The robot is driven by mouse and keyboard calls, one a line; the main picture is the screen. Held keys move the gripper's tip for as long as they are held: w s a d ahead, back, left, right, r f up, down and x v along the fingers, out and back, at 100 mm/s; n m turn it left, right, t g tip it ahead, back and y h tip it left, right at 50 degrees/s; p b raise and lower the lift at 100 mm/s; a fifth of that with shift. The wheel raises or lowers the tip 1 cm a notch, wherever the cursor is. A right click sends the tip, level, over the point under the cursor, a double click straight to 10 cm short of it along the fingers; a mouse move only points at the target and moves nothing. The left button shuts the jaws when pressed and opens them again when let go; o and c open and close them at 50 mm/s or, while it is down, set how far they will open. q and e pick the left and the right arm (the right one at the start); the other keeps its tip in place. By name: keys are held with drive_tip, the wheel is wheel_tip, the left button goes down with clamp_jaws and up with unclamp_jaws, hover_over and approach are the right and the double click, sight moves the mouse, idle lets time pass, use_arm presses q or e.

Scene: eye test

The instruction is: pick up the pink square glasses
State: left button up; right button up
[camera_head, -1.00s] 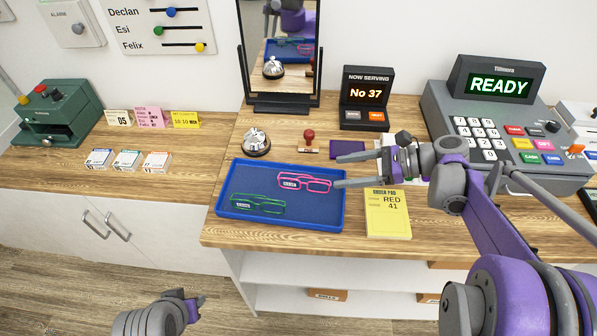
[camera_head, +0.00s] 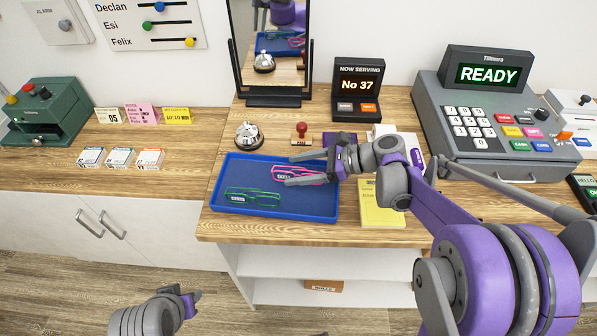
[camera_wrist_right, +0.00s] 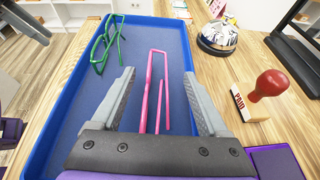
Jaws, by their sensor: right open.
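The pink glasses (camera_head: 276,172) lie in the right back part of a blue tray (camera_head: 305,206), partly hidden by my right gripper (camera_head: 289,170) in the head view. In the right wrist view the pink glasses (camera_wrist_right: 164,100) are between the two open fingers of my right gripper (camera_wrist_right: 159,75), with a gap on each side. Green glasses (camera_head: 252,189) lie in the tray's front left part. They also show at the upper left of the right wrist view (camera_wrist_right: 107,42). My left gripper (camera_head: 194,299) is low at the bottom left, away from the counter; its opening is unclear.
A bell (camera_head: 249,136) and a red-handled stamp (camera_head: 302,132) stand behind the tray. A yellow order pad (camera_head: 382,208) lies to its right, partly under my right arm. A mirror (camera_head: 272,98), number display (camera_head: 358,91) and cash register (camera_head: 500,125) stand farther back.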

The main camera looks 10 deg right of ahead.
clamp_jaws()
idle(0.3)
